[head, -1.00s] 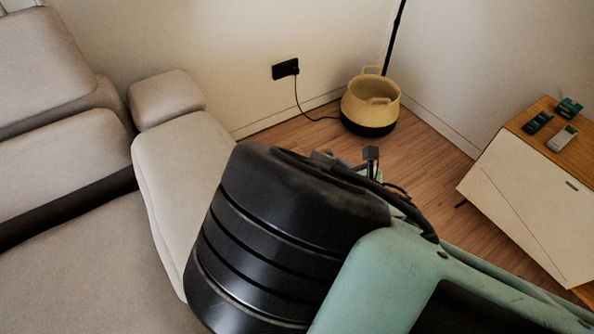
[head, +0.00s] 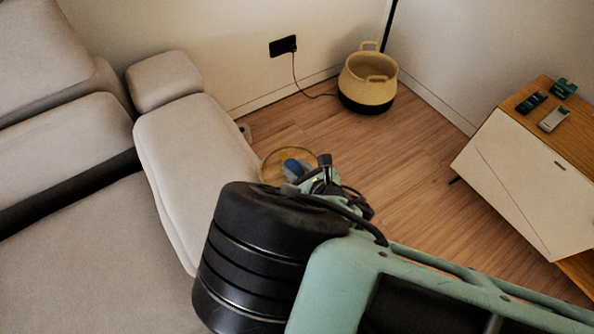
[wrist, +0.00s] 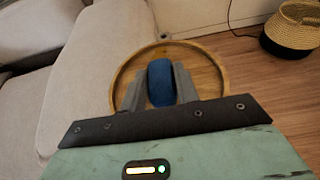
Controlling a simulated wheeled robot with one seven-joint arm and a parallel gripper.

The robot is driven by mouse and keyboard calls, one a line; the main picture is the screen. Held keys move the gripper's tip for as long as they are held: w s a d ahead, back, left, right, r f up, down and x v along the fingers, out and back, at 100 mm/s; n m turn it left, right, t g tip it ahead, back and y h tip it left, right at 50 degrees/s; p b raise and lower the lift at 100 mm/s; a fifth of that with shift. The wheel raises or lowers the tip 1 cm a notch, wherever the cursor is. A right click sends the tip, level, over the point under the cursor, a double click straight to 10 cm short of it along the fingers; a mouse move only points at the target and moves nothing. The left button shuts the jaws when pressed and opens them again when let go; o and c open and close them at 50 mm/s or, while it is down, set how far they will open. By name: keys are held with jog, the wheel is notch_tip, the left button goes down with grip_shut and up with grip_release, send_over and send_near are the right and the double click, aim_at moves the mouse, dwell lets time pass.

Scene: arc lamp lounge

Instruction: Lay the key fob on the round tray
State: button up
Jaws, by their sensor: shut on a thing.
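The key fob (wrist: 161,83) is a blue rounded piece between the two grey fingers of my gripper (wrist: 162,85) in the wrist view. My gripper is shut on it. The round tray (wrist: 205,62) is wooden with a raised rim, and lies behind and below the fob in that view. In the head view the tray (head: 268,163) shows partly, beside the sofa, with the blue fob (head: 293,167) in front of it. My arm hides its near part. I cannot tell the gap between fob and tray.
The grey sofa (head: 190,150) is close on the left. A woven basket with a black base (head: 368,80) stands by the wall. A white cabinet (head: 520,180) with small devices on its wooden top is at the right. Wooden floor (head: 410,150) between them is clear.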

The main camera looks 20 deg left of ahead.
jog(key=shift+f, duration=0.65)
jog(key=shift+f, duration=0.15)
jog(key=o, duration=1)
jog(key=shift+c, duration=0.2)
